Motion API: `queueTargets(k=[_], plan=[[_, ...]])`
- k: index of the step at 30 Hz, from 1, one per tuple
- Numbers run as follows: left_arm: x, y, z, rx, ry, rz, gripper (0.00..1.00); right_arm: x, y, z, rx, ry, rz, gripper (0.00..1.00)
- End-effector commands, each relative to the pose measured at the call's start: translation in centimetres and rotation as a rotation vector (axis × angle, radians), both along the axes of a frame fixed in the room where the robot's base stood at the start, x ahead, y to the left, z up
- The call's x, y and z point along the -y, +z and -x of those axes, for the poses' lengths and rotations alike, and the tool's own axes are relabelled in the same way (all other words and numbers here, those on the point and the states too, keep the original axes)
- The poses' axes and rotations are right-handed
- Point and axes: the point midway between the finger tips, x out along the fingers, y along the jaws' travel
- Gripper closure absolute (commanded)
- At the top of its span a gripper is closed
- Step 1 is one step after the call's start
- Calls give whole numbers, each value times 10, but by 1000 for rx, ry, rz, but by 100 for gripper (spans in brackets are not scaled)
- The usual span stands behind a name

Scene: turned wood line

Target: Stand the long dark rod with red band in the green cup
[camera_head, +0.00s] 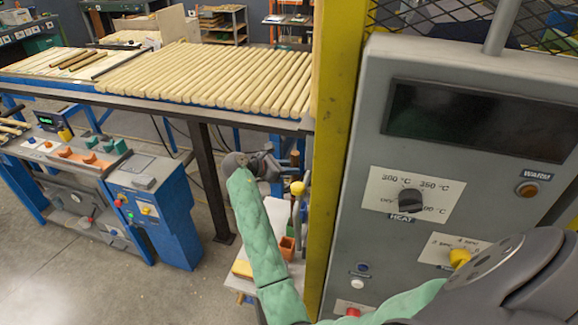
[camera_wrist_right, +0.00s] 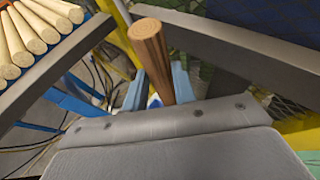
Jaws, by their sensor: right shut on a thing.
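My right gripper (camera_head: 270,164) is beyond the end of my green-sleeved forearm, left of the yellow post. In the right wrist view it is shut on a brown wooden rod (camera_wrist_right: 154,66), whose round end points up toward the camera. Pale blue finger parts (camera_wrist_right: 181,84) flank the rod; its lower part is hidden behind the gripper body. No red band shows on the visible part. I cannot make out a green cup for certain in either view. My left gripper is not in view.
A grey control cabinet (camera_head: 458,150) and yellow post (camera_head: 340,120) stand close on the right. A roller rack of pale rods (camera_head: 215,75) runs behind, with several brown rods (camera_head: 78,60) at its left. A small table below holds an orange block (camera_head: 287,246). A blue machine (camera_head: 150,215) stands left.

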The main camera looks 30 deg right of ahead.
Motion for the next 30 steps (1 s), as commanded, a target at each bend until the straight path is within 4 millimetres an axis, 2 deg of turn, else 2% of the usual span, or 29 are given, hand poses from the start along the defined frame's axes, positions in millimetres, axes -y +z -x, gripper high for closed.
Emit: queueTargets(k=[18, 30], plan=[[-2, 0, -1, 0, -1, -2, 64, 0, -20, 0, -1, 0, 0, 100], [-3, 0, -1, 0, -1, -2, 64, 0, -25, 0, 0, 0, -1, 100]])
